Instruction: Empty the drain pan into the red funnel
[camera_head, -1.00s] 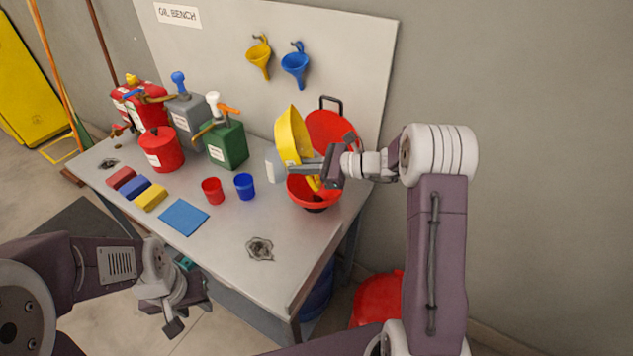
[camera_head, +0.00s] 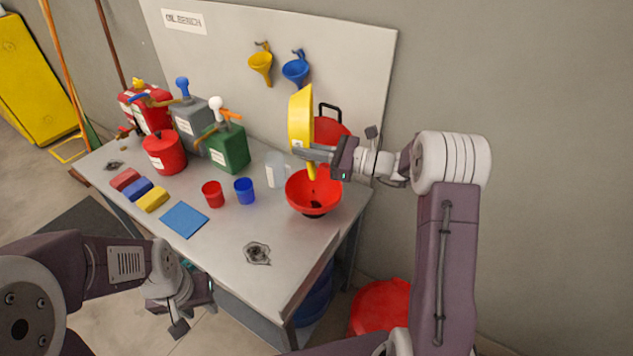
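The yellow drain pan (camera_head: 301,118) is tipped on its side, nearly vertical, above the red funnel. My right gripper (camera_head: 306,152) is shut on the pan's lower part, coming in from the right. A narrow yellow part of the pan points down toward the funnel bowl. The red funnel (camera_head: 313,200) stands on the right of the bench, its bowl open upward. A red panel with a black handle (camera_head: 330,112) stands behind it, partly hidden by the pan and gripper. I cannot make out any liquid. My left gripper (camera_head: 196,314) is empty and looks open, low in front of the bench.
A clear jug (camera_head: 275,170) stands left of the funnel. Red (camera_head: 212,194) and blue (camera_head: 245,190) cups, a blue cloth (camera_head: 184,219) and several cans and pump bottles are on the bench (camera_head: 215,240). Small funnels hang on the backboard (camera_head: 350,60).

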